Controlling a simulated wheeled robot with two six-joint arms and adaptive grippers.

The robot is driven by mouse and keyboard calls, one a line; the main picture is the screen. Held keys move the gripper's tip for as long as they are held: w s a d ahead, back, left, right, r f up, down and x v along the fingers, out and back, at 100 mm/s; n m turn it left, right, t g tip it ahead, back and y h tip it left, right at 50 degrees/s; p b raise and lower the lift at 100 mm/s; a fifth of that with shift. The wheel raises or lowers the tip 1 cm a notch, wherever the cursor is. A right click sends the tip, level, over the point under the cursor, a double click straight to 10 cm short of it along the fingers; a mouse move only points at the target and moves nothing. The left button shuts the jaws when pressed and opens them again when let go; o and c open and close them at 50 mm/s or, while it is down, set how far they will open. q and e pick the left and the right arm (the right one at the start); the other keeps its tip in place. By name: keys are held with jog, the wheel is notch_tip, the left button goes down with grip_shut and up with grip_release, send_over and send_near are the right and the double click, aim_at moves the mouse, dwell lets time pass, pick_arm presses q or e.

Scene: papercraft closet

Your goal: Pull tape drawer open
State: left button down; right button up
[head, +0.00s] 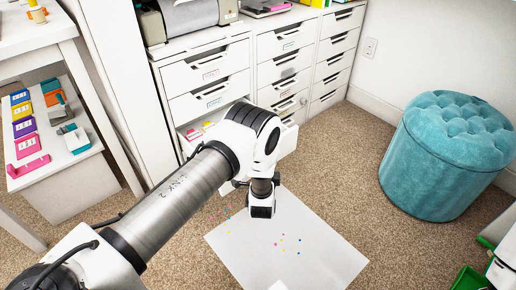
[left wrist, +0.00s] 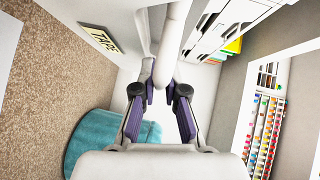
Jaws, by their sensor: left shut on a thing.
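The white tape drawer's front, with a TAPE label (left wrist: 101,39), fills the middle of the left wrist view. My left gripper (left wrist: 160,96) has its purple-lined fingers on either side of the drawer's white handle (left wrist: 172,50) and is shut on it. In the head view a drawer (head: 198,127) stands pulled out of the left cabinet column, with colourful things inside. My left arm covers most of its front there, and the fingertips are hidden. My right gripper is in neither view.
Shut white drawers (head: 284,40) stand above and to the right. A white sheet with coloured specks (head: 310,258) lies on the carpet in front. A teal tufted stool (head: 440,165) stands at the right. A white shelf (head: 60,175) with coloured items is at the left.

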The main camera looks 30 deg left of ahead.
pick_arm(q)
jog(key=d, duration=0.1)
jog(key=s+d, duration=0.1)
jog(key=d, duration=0.1)
jog(key=s+d+p, duration=0.1)
jog(key=d, duration=0.1)
jog(key=shift+s+d, duration=0.1)
jog(key=c, duration=1.2)
grip_release()
jog(key=v, duration=0.7)
jog(key=shift+s, duration=0.25)
jog(key=shift+d, duration=0.1)
